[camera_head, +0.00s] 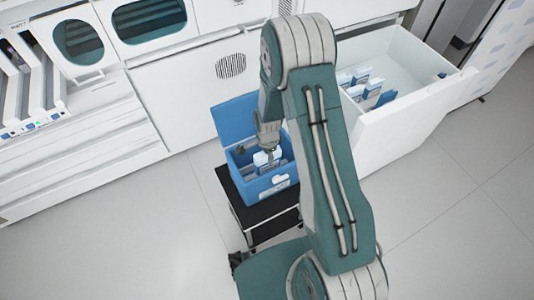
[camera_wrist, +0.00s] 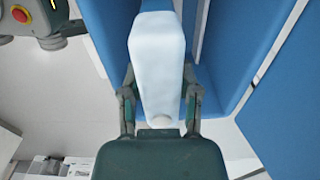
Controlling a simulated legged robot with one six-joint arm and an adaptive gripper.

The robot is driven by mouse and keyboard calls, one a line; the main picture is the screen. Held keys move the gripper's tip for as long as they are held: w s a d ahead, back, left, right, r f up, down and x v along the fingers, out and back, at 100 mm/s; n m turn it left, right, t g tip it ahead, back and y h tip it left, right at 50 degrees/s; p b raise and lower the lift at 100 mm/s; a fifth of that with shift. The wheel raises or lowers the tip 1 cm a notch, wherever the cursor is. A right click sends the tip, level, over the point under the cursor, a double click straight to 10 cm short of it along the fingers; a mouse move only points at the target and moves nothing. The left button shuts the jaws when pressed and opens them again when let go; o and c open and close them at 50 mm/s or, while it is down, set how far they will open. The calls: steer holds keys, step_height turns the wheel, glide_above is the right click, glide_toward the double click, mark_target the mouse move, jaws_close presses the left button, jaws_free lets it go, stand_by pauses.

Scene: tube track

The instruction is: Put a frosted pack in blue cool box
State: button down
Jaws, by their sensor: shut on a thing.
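The blue cool box (camera_head: 276,186) stands with its lid (camera_head: 233,120) open on a black-topped stand. My gripper (camera_head: 266,152) is at the box opening, partly hidden by my arm. In the wrist view my gripper (camera_wrist: 160,108) is shut on a pale, frosted pack (camera_wrist: 157,55), with one finger on each side of it. The pack shows white-blue at the box opening in the head view (camera_head: 262,158). Blue walls of the cool box (camera_wrist: 232,50) surround the pack in the wrist view. Whether the pack touches the box bottom cannot be told.
An open white drawer (camera_head: 425,108) at the right holds several white and blue packs (camera_head: 364,80). The black stand (camera_head: 236,196) is under the box. White cabinets line the back. The floor at left front (camera_head: 130,235) is clear.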

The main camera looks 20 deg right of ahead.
mark_target(267, 165)
steer(key=shift+f, duration=0.1)
steer(key=shift+f, duration=1.15)
steer(key=shift+f, duration=1.55)
steer(key=shift+f, duration=0.25)
steer(key=shift+c, duration=1.3)
jaws_free()
